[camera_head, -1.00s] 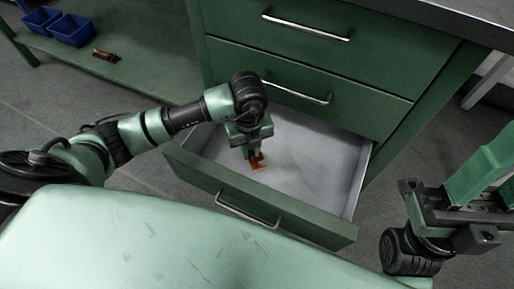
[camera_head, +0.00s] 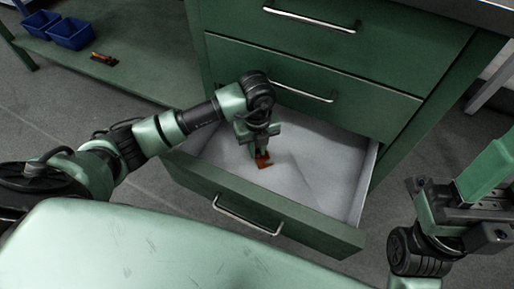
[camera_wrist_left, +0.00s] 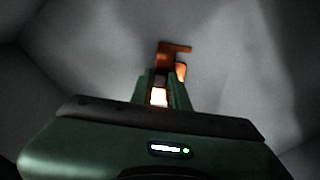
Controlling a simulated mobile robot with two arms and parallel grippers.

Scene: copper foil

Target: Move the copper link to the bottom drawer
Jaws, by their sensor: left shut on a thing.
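The copper link (camera_head: 264,163) is a small orange-brown piece inside the open bottom drawer (camera_head: 318,180). My left gripper (camera_head: 261,152) is shut on it, reaching down into the drawer from above. In the left wrist view the copper link (camera_wrist_left: 172,54) sticks out beyond the fingertips of the left gripper (camera_wrist_left: 161,88), over the pale drawer floor. I cannot tell whether the link touches the floor. My right gripper (camera_head: 478,195) is at the right edge, away from the drawer; its fingertips are not clear.
The green cabinet (camera_head: 390,75) has closed drawers with metal handles above the open one. The bottom drawer's front panel (camera_head: 300,225) stands toward me. Blue bins (camera_head: 70,32) and a small orange-black item (camera_head: 103,60) are on a green shelf at upper left.

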